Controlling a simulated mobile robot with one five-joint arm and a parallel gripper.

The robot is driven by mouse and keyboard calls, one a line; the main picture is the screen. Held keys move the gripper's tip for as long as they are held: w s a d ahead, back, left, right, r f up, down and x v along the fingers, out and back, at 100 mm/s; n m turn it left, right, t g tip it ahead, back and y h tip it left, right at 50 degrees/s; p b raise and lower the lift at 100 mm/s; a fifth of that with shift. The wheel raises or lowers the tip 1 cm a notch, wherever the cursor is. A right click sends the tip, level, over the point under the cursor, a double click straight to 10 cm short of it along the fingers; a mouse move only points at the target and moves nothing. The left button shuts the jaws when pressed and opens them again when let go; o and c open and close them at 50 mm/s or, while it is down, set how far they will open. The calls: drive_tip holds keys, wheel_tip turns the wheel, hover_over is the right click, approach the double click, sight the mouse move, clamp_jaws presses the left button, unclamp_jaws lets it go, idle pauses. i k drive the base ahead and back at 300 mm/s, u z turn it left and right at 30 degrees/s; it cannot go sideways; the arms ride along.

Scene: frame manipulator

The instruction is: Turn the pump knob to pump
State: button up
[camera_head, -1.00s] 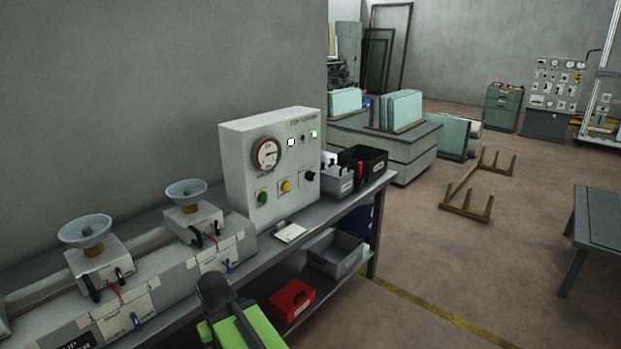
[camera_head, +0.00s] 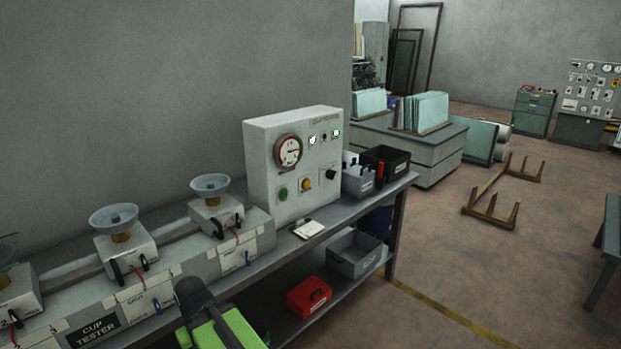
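A pale grey control box (camera_head: 262,160) stands on the bench against the wall. Its front has a round gauge (camera_head: 290,152), a green button (camera_head: 283,194), a yellow button (camera_head: 306,185) and a black knob (camera_head: 331,174) at lower right. Small lit lamps show near its top. The lettering is too small to read, so I cannot tell the knob's setting. Part of my green and black arm shows at the bottom, in front of the bench and lower left of the box. It is apart from the knob. My gripper itself is not in view.
A cup tester (camera_head: 100,329) with several glass bowls fills the bench's left part. A white pad (camera_head: 309,229) lies before the box. A red box (camera_head: 309,296) is on the lower shelf.

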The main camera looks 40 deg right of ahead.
sight(331, 173)
drive_tip(key=u, duration=1.55)
drive_tip(key=k, duration=1.7)
drive_tip(key=z, duration=1.1)
drive_tip(key=i, duration=1)
drive_tip(key=z, duration=0.1)
